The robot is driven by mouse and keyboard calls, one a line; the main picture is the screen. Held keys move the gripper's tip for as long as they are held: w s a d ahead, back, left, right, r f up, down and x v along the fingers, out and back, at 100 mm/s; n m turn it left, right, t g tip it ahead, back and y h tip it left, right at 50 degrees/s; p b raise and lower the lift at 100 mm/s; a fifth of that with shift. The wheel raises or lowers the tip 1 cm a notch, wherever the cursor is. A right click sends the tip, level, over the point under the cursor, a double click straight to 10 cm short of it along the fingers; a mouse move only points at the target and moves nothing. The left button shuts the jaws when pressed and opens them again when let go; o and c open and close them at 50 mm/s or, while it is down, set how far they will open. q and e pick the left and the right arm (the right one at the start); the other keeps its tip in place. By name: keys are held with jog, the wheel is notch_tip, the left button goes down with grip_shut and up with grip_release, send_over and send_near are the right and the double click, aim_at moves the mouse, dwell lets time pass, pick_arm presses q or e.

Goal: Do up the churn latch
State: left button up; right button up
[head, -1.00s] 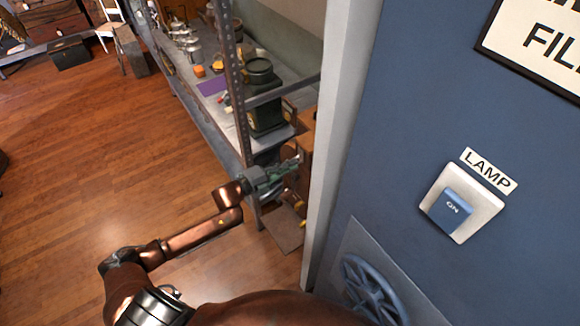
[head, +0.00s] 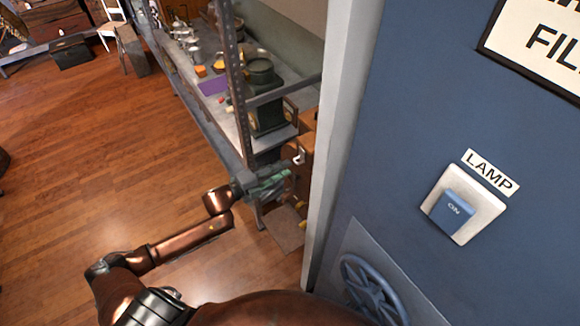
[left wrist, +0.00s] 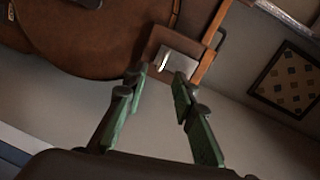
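The churn is a brown wooden body, partly hidden behind the shelf and wall edge in the head view (head: 306,150). In the left wrist view its rounded brown side (left wrist: 95,35) fills the upper left. A pale metal piece, seemingly the latch (head: 299,157), shows on it; in the left wrist view the metal plate (left wrist: 178,58) lies just beyond my fingertips. My left gripper (head: 284,178) has its green fingers apart and nothing clearly held; it also shows in the left wrist view (left wrist: 160,80). Contact with the latch cannot be told. My right gripper is not in view.
A metal shelf unit (head: 232,90) with a green canister (head: 262,95) stands close above my left arm. A blue wall (head: 400,130) with a lamp switch (head: 452,207) and a handwheel (head: 372,285) is at the right. The wooden floor (head: 110,170) is clear.

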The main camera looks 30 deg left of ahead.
pick_arm(q)
jog(key=v, duration=0.8)
jog(key=shift+s, duration=0.2)
jog(key=shift+a, duration=0.1)
dwell(0.3)
